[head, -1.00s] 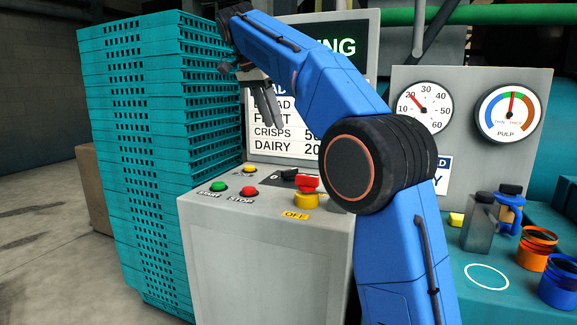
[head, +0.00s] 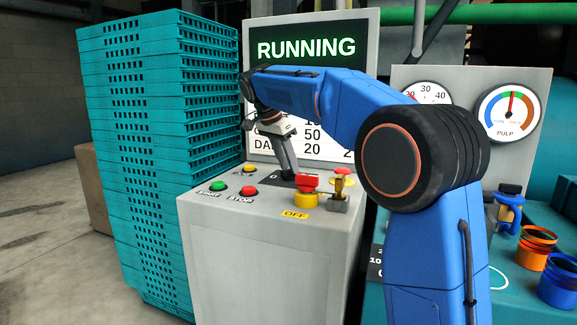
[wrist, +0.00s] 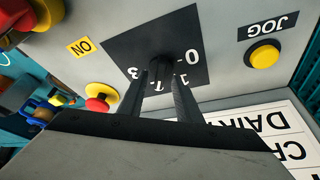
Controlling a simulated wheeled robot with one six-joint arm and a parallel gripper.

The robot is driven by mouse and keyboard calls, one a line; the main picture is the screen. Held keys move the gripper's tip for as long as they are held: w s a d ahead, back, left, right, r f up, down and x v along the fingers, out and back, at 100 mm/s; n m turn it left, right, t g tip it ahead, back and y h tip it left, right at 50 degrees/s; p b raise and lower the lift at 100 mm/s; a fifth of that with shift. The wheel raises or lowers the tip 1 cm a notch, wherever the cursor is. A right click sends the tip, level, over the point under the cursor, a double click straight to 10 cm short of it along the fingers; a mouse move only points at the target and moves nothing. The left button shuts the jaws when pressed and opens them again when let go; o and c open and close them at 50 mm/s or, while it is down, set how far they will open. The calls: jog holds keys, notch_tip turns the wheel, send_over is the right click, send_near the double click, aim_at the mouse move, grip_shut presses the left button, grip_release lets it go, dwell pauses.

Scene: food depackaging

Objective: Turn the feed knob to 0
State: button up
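The feed knob (wrist: 160,68) is a dark knob on a black square plate (wrist: 182,28) with white numerals, in the wrist view. The 0 is at the knob's right, the 1 below it, and the 3 at the left; another mark is partly hidden by a finger. Which numeral the knob points to, I cannot tell. My gripper (wrist: 160,82) has its two fingers apart, one on each side of the knob; firm contact does not show. In the head view my gripper (head: 288,174) points down at the panel top and mostly hides the knob.
Green (head: 218,186) and red (head: 249,191) buttons are at left. A screen (head: 306,50) reading RUNNING rises behind. Teal crates (head: 150,150) are stacked at left.

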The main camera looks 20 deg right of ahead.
jog(key=shift+w+d+f, duration=0.1)
jog(key=shift+d+f, duration=0.05)
jog(key=shift+f, duration=0.3)
grip_shut()
